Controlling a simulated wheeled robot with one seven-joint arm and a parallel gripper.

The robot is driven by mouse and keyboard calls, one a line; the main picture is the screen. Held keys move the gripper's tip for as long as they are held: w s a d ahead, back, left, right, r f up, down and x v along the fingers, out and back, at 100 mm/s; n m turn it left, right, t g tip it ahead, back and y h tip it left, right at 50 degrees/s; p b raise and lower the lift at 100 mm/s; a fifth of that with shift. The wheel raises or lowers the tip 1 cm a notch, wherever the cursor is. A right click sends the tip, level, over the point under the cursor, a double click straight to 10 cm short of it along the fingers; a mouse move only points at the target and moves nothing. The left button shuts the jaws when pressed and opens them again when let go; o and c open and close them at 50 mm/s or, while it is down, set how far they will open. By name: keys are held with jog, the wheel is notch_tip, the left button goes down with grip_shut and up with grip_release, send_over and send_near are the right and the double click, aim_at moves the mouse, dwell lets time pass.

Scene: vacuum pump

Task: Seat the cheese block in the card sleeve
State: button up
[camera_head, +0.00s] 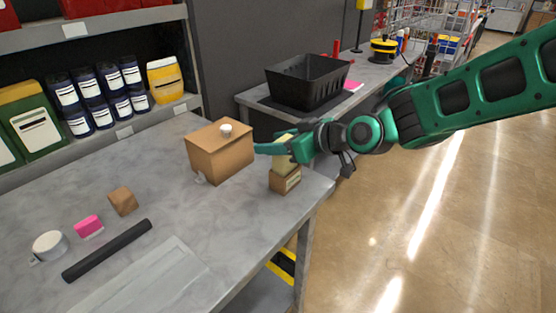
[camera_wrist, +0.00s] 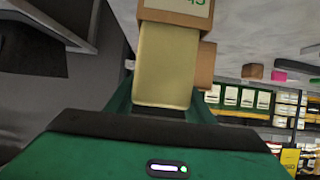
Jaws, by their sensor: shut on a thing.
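The pale yellow cheese block (camera_head: 283,165) is upright in my gripper (camera_head: 283,150), near the front right corner of the grey table. It also shows in the wrist view (camera_wrist: 164,68), large and central. The brown card sleeve (camera_head: 286,182), with a pale label, stands on the table directly below the block. The sleeve also shows at the top edge of the wrist view (camera_wrist: 178,20). The block's far end meets the sleeve's edge in both views. I cannot tell how far it sits inside. My gripper is shut on the block's upper part.
A large cardboard box (camera_head: 221,152) with a small white item on top stands just left of the sleeve. A small brown block (camera_head: 123,201), pink block (camera_head: 89,226), white mug (camera_head: 49,245) and black bar (camera_head: 107,250) lie farther left. The table edge is close on the right.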

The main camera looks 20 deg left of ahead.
aim_at(275, 157)
jog(key=shift+f, duration=2.25)
jog(key=o, duration=1.3)
jog(key=shift+f, duration=0.1)
jog(key=shift+c, duration=0.2)
jog(key=v, duration=1.2)
jog(key=shift+d, duration=0.1)
